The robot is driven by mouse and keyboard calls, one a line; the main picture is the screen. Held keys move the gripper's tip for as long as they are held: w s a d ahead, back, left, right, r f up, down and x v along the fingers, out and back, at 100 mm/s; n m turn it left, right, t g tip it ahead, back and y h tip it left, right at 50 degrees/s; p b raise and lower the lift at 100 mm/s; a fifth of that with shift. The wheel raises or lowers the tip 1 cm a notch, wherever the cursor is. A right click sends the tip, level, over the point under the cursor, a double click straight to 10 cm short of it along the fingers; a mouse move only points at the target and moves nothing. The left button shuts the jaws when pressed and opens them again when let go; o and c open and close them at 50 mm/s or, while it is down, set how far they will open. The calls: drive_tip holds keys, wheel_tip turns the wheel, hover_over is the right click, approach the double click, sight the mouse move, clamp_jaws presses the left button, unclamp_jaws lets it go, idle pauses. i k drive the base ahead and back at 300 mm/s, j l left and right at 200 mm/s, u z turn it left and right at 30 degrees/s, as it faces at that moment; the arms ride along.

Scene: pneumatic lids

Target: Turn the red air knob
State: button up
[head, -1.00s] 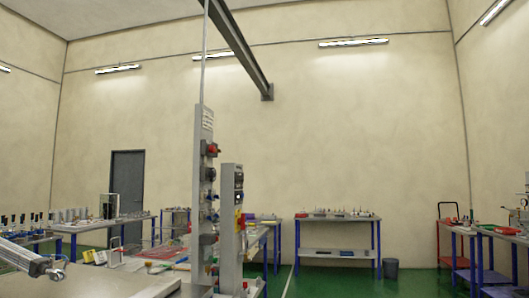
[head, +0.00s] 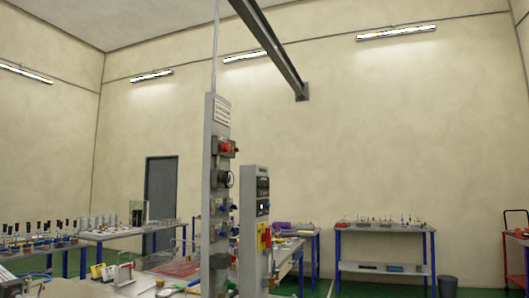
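The red air knob (head: 226,148) sits near the top of a tall grey upright panel (head: 217,190), left of the middle in the head view. It is small in the picture, and its turn position cannot be read. Below it on the same panel are a black round gauge or dial (head: 227,179) and several blue-and-grey fittings. My gripper does not show in the head view.
A shorter grey control panel (head: 255,190) with a yellow-and-red part (head: 264,237) stands just right of the tall one. A cluttered workbench (head: 130,272) lies at lower left. A table (head: 385,228) and a dark bin (head: 447,285) stand at the right, with green floor around.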

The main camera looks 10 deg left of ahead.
sight(226, 147)
drive_tip(key=i+j+z, duration=0.1)
drive_tip(key=i, duration=0.5)
drive_tip(key=i+j+z, duration=0.15)
drive_tip(key=i, duration=0.45)
drive_tip(key=i+j, duration=0.15)
drive_tip(key=i, duration=0.35)
drive_tip(key=i+j, duration=0.15)
drive_tip(key=i, duration=0.35)
